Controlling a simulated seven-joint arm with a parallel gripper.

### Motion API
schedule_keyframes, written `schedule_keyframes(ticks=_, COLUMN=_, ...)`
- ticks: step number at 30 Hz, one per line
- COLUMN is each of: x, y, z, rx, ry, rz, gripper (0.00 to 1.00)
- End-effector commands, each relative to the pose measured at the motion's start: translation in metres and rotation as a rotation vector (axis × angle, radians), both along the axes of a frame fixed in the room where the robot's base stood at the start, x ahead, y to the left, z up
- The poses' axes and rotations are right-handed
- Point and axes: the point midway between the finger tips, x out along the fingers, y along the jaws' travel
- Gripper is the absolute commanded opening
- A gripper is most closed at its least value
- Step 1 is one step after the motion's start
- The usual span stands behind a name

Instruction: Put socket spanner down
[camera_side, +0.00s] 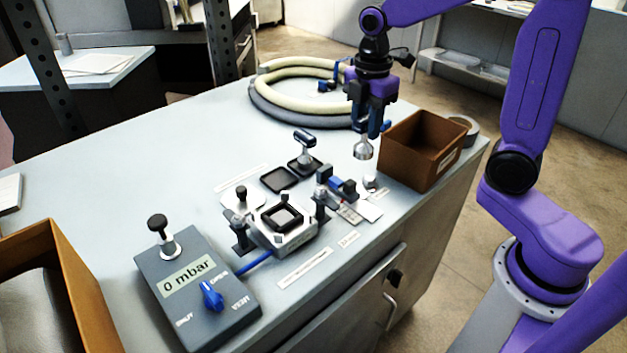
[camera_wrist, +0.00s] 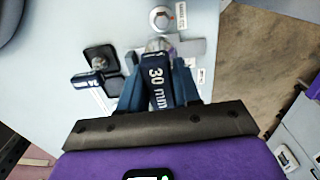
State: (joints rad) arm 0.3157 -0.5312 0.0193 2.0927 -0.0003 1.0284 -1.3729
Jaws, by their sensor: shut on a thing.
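My gripper (camera_side: 370,128) is shut on the socket spanner, whose dark blue handle (camera_wrist: 160,82) reads "30 mm" in the wrist view. Its silver socket (camera_side: 363,150) points down in the side view. The spanner hangs above the bench near a small silver fitting (camera_side: 370,181), apart from it as far as I can tell. A second spanner with a dark T-handle (camera_side: 304,138) stands upright in a black square holder (camera_side: 306,166). Left of it, another black square holder (camera_side: 278,179) is empty. In the wrist view, the second spanner's handle (camera_wrist: 88,80) shows left of mine.
A brown open box (camera_side: 425,150) stands close on the right. A clamped metal block (camera_side: 285,222) and a gauge box (camera_side: 195,285) reading "0 mbar" are at the front. A coiled hose (camera_side: 290,112) lies behind. The bench's left rear is clear.

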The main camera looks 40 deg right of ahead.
Motion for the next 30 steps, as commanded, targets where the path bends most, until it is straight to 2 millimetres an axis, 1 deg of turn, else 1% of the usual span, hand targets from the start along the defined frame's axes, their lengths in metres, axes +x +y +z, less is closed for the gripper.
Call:
schedule_keyframes(ticks=1, x=0.004, y=0.016, z=0.007, rx=0.001, ry=-0.004, rz=0.007, gripper=0.00)
schedule_keyframes(ticks=3, x=0.008, y=0.036, z=0.017, rx=0.002, ry=-0.004, rz=0.003, gripper=0.00)
schedule_keyframes(ticks=6, x=0.010, y=0.061, z=0.029, rx=0.002, ry=-0.003, rz=-0.004, gripper=0.00)
schedule_keyframes(ticks=9, x=0.010, y=0.078, z=0.037, rx=0.001, ry=-0.001, rz=-0.010, gripper=0.00)
schedule_keyframes(ticks=11, x=0.011, y=0.084, z=0.040, rx=0.001, ry=-0.001, rz=-0.014, gripper=0.00)
schedule_keyframes(ticks=14, x=0.019, y=0.089, z=0.038, rx=0.000, ry=0.002, rz=-0.018, gripper=0.00)
schedule_keyframes(ticks=29, x=0.100, y=0.109, z=-0.001, rx=0.000, ry=0.002, rz=-0.018, gripper=0.00)
schedule_keyframes(ticks=30, x=0.105, y=0.110, z=-0.009, rx=-0.001, ry=0.004, rz=-0.018, gripper=0.00)
